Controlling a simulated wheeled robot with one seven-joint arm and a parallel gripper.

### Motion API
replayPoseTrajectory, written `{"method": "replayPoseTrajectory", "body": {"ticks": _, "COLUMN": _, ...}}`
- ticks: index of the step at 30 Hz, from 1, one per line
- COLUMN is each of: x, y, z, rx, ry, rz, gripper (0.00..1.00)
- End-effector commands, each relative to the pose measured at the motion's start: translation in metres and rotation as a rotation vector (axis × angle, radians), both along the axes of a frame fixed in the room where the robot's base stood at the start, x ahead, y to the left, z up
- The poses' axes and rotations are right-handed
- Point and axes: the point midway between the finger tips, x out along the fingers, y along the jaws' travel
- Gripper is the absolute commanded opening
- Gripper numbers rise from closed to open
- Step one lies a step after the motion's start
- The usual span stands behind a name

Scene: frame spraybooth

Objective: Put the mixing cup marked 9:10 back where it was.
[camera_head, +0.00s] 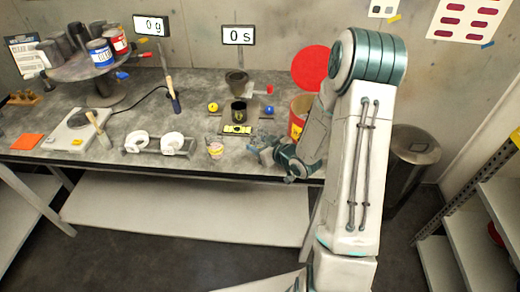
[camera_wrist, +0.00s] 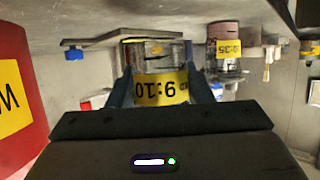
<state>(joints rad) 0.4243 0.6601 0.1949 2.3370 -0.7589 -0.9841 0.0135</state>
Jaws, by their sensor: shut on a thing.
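My gripper (camera_wrist: 163,82) is shut on a clear mixing cup (camera_wrist: 160,88) with a yellow label reading 9:10. The wrist view is upside down, and the cup sits between the two fingers. In the head view my gripper (camera_head: 256,152) is low at the table's front edge, right of another cup; the held cup cannot be made out there. That other cup (camera_head: 215,149) has pink contents and also shows in the wrist view (camera_wrist: 224,42), with a yellow label reading 9:35. Whether the held cup touches the table cannot be told.
A funnel stand (camera_head: 237,84) with a black cup (camera_head: 239,113) below is behind my gripper. A red drum (camera_head: 298,118) stands close on the right. A holder with white rings (camera_head: 155,145) and a scale (camera_head: 75,130) are left on the grey table (camera_head: 195,92).

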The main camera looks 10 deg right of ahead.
Motion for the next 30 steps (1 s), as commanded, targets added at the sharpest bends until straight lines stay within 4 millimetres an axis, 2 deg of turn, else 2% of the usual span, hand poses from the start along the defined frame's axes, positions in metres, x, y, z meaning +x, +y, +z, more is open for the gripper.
{"method": "replayPoseTrajectory", "body": {"ticks": 6, "x": 0.000, "y": 0.000, "z": -0.023, "rx": 0.002, "ry": 0.003, "rz": 0.000, "gripper": 0.22}}
{"method": "replayPoseTrajectory", "body": {"ticks": 21, "x": 0.000, "y": 0.000, "z": -0.031, "rx": 0.001, "ry": 0.000, "rz": 0.000, "gripper": 0.22}}
{"method": "replayPoseTrajectory", "body": {"ticks": 22, "x": 0.000, "y": 0.000, "z": -0.030, "rx": 0.001, "ry": 0.000, "rz": 0.000, "gripper": 0.52}}
{"method": "replayPoseTrajectory", "body": {"ticks": 24, "x": 0.000, "y": 0.000, "z": -0.029, "rx": 0.000, "ry": 0.001, "rz": 0.000, "gripper": 0.68}}
{"method": "replayPoseTrajectory", "body": {"ticks": 30, "x": 0.000, "y": 0.000, "z": -0.029, "rx": 0.000, "ry": 0.001, "rz": 0.000, "gripper": 0.68}}
